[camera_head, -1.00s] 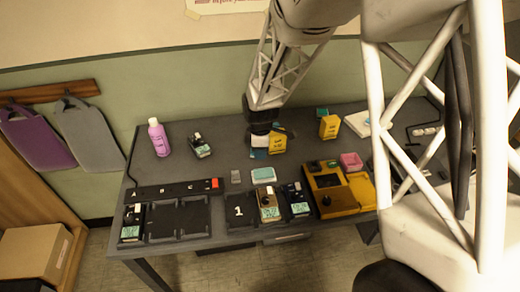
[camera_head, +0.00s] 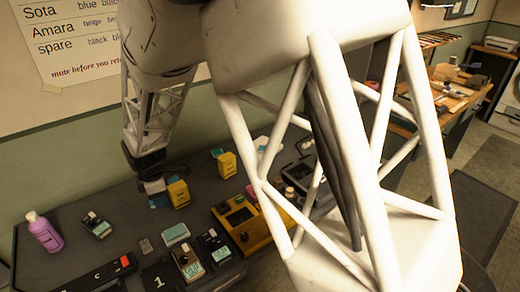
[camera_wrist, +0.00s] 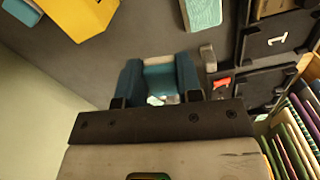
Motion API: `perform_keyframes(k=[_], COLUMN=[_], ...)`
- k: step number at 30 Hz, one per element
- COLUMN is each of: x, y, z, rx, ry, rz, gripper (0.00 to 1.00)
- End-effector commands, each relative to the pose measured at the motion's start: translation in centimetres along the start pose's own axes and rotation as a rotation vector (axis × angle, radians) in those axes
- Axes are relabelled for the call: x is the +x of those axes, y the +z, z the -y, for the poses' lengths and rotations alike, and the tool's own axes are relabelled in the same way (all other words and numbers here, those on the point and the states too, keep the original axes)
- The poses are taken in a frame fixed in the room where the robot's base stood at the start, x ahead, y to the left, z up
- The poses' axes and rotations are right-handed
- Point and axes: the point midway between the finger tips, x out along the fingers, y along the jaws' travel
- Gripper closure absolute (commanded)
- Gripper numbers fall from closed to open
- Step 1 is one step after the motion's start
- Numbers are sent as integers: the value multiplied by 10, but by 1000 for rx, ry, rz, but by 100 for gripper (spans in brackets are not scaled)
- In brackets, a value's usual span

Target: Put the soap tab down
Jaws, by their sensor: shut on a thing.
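My gripper (camera_head: 154,186) is low over the back of the grey table, just left of a yellow box (camera_head: 179,194). In the wrist view its two dark teal fingers are shut on a small teal piece, the soap tab (camera_wrist: 162,79), which lies between them. The fingers hide its sides. Whether the tab touches the table cannot be told. In the head view the tab is too small to make out clearly at the fingers.
The yellow box also shows in the wrist view (camera_wrist: 82,14). A pale teal block (camera_head: 175,234), a purple bottle (camera_head: 44,232), small devices with screens (camera_head: 187,264) and a yellow-and-black unit (camera_head: 240,222) stand around.

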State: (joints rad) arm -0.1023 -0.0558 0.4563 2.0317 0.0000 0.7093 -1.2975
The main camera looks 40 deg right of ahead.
Motion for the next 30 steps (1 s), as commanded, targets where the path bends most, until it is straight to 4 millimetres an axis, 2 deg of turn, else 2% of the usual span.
perform_keyframes(k=[3, 11, 17, 30], x=[-24, -20, -21, -21], y=[0, 32, 67, 159], z=[-1, -20, -38, -74], rx=[0, 58, 116, 258], ry=[4, 0, 0, 0], rz=[-1, 0, 0, 0], gripper=[89, 89, 89, 89])
